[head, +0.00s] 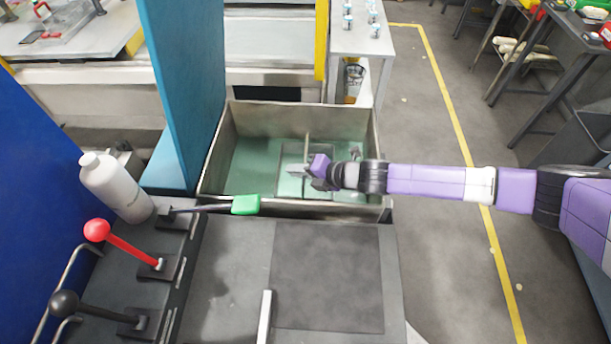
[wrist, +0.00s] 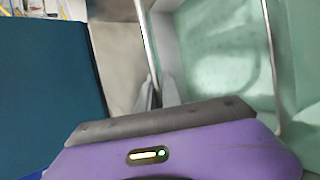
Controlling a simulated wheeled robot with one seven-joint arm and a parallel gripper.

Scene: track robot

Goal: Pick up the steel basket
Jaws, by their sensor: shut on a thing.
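The steel basket (head: 307,143) shows as a thin metal frame with an upright bar, in the steel tank (head: 218,165) of green liquid in the head view. My arm reaches in from the right and hides part of it. My gripper (head: 303,172) is over the tank, shut on a thin bar of the basket. In the wrist view the basket's metal bars (wrist: 149,45) run up the picture, and the fingertips of my gripper (wrist: 156,92) close around the left one. The basket's lower part is unclear.
A console with a green-handled lever (head: 246,205), a red-knobbed lever (head: 97,230) and a black-knobbed lever (head: 64,303) stands at the front left. A white bottle (head: 116,188) stands behind them. A blue-teal pillar (head: 182,90) rises left of the tank.

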